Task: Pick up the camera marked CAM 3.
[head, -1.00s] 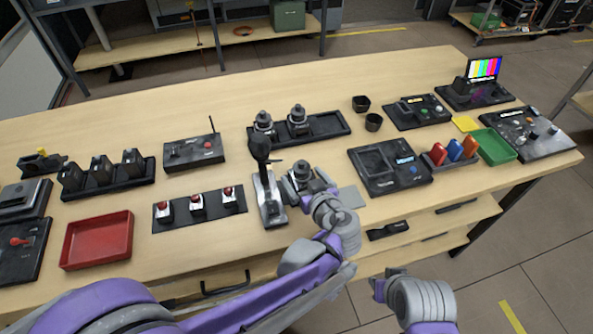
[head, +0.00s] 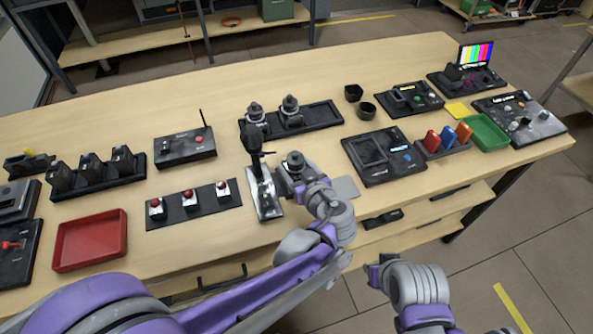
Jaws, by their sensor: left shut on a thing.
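My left gripper (head: 300,182) is over the front middle of the table, shut on a small dark, round-bodied camera (head: 295,160). Its marking cannot be read, and my fingers hide part of it. I cannot tell whether it touches the table. Two similar cameras, one at the left (head: 254,112) and one further right (head: 290,108), stand upright in a long black rack (head: 328,114) behind it. The rack's right end is empty. My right gripper (head: 374,273) is low, in front of the table edge; its fingers are too unclear to judge.
A black upright device on a silver plate (head: 265,202) stands close to the left of my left gripper. A grey pad (head: 345,188) lies to its right. A black console (head: 384,157), two dark cups (head: 354,92), a red tray (head: 90,240) and a button strip (head: 172,214) stand around.

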